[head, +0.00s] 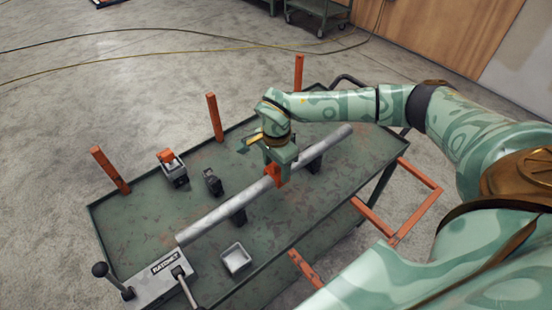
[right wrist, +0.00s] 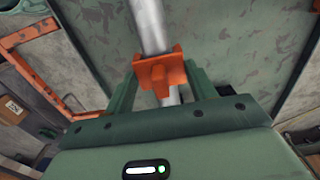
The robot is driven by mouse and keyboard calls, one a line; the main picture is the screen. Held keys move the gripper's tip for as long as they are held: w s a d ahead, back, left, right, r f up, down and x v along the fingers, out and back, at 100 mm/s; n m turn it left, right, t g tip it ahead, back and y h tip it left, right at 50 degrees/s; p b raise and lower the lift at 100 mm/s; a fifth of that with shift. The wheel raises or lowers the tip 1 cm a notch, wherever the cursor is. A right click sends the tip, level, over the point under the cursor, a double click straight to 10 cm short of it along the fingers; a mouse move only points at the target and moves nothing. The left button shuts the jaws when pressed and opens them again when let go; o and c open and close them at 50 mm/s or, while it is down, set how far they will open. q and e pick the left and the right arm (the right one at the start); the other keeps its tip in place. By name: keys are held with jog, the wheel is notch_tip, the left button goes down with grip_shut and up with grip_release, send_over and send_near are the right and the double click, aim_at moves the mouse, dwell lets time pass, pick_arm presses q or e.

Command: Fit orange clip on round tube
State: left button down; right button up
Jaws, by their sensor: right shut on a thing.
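The round tube (head: 218,218) is a long grey pipe lying slantwise above the green cart top on dark supports. It also shows in the right wrist view (right wrist: 149,25). An orange clip (head: 273,173) is at the tube's middle, under my right gripper (head: 280,165). In the right wrist view the orange clip (right wrist: 160,73) sits between the two green fingers, across the tube. My right gripper is shut on this clip. I cannot tell whether the clip is fully seated around the tube. My left gripper is not in view.
The green cart (head: 290,222) has orange posts (head: 215,117) along its far side. A box with an orange piece (head: 172,165), a small black item (head: 213,182), a small grey tray (head: 236,258) and a lever device (head: 157,279) stand on it. Bare cart top lies right of the tube.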

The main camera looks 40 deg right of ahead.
jog(key=shift+f, duration=0.1)
jog(key=o, duration=1.1)
notch_tip(320, 180, up, 16)
jog(key=p, duration=0.4)
